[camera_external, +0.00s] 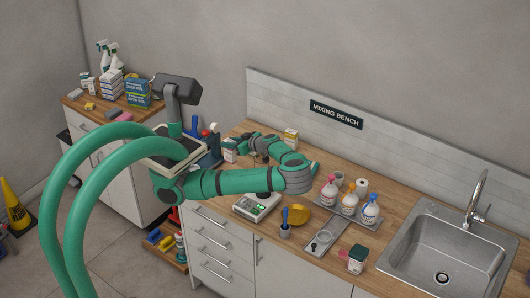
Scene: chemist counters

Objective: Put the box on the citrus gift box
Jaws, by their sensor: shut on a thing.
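My green and grey arm reaches over the wooden counter and bends back to the left. My gripper (241,147) is low over the left end of the counter, shut on a small box (229,151), pale with a dark and reddish print. The fingers are too small to see in detail, and I cannot tell whether the box touches the counter.
A side cabinet (110,113) with stacked boxes is at left.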

